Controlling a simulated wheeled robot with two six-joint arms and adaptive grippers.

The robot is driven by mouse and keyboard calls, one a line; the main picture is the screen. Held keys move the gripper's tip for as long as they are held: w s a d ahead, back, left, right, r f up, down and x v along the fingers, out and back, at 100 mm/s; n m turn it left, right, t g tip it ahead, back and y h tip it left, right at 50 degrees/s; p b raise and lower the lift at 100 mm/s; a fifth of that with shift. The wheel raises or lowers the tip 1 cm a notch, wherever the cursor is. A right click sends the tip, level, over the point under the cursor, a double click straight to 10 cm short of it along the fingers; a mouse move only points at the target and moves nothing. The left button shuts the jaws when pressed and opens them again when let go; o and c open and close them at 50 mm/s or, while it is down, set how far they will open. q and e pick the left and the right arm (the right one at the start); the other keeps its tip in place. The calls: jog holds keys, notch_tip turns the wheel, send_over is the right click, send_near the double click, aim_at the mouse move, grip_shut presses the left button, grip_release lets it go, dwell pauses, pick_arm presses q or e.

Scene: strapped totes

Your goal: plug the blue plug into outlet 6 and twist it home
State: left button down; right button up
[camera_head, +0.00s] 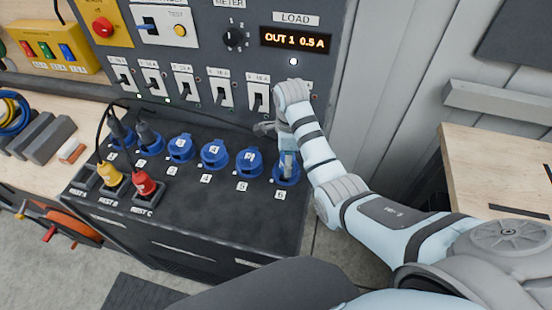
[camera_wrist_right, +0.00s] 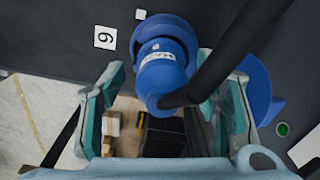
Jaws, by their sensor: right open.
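The blue plug (camera_wrist_right: 160,72) sits at outlet 6 (camera_wrist_right: 172,32), its black cable running up to the right in the right wrist view. Whether it is fully seated or twisted cannot be told. In the head view, outlet 6 (camera_head: 287,180) is the rightmost blue socket, partly hidden by my right gripper (camera_head: 287,152). In the wrist view my right gripper (camera_wrist_right: 168,98) is open, with a finger on either side of the plug and gaps visible between. The outlet's blue lid (camera_wrist_right: 258,88) stands open at the right. My left gripper is not in view.
Dark plugs stand in outlets 1 and 2; outlets 3 (camera_head: 180,148), 4 (camera_head: 214,154) and 5 (camera_head: 249,162) look lidded. A yellow plug (camera_head: 110,175) and a red plug (camera_head: 144,184) stand in rests. Switches (camera_head: 220,93) line the panel behind. The display (camera_head: 295,40) reads "OUT 1 0.5 A".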

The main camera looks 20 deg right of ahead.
jog(key=shift+w+f, duration=0.15)
jog(key=shift+f, duration=0.15)
jog(key=c, duration=1.3)
jog(key=shift+n, duration=2.3)
jog(key=shift+c, duration=0.2)
jog(key=o, duration=1.3)
jog(key=shift+o, duration=0.2)
